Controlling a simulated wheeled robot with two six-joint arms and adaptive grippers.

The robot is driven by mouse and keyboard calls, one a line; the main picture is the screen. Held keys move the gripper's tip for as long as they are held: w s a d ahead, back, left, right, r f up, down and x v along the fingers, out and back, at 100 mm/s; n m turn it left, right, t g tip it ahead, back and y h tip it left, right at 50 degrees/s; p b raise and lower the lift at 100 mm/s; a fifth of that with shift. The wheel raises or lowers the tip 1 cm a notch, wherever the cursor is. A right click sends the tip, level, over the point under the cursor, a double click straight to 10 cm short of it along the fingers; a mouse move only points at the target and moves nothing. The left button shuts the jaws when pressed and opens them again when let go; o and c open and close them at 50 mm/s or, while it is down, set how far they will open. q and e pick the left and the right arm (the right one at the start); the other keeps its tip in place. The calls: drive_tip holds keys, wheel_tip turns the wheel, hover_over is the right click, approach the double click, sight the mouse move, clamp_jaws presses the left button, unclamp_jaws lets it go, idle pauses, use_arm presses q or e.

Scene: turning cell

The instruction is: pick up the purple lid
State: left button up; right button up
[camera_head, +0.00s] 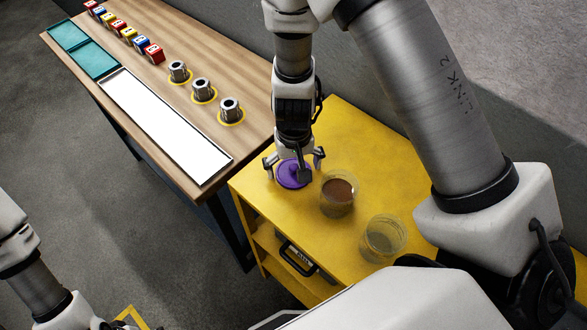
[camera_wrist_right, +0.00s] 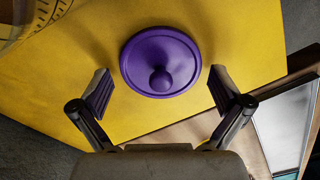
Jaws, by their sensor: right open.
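The purple lid (camera_head: 290,178) lies on the yellow cabinet top near its left end. It is round with a ball knob in the middle. In the right wrist view the whole lid (camera_wrist_right: 160,62) shows, knob toward the camera. My right gripper (camera_head: 293,164) is above the lid, pointing down, and partly covers it in the head view. In the wrist view its open fingers (camera_wrist_right: 160,88) stand apart, one on each side of the lid's near part, holding nothing. My left arm shows at the lower left of the head view, but its gripper is not visible.
A clear jar with brown contents (camera_head: 338,194) stands right of the lid, with another clear jar (camera_head: 382,238) beyond it. The yellow cabinet (camera_head: 358,138) adjoins a wooden table (camera_head: 150,84) holding several colored blocks, metal parts (camera_head: 202,90) on yellow rings, a white panel (camera_head: 160,122) and teal trays (camera_head: 91,60).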

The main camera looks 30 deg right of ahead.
drive_tip(key=shift+s+a+r, duration=0.15)
drive_tip(key=shift+s+r, duration=0.1)
drive_tip(key=shift+s, duration=0.1)
drive_tip(key=c, duration=1.1)
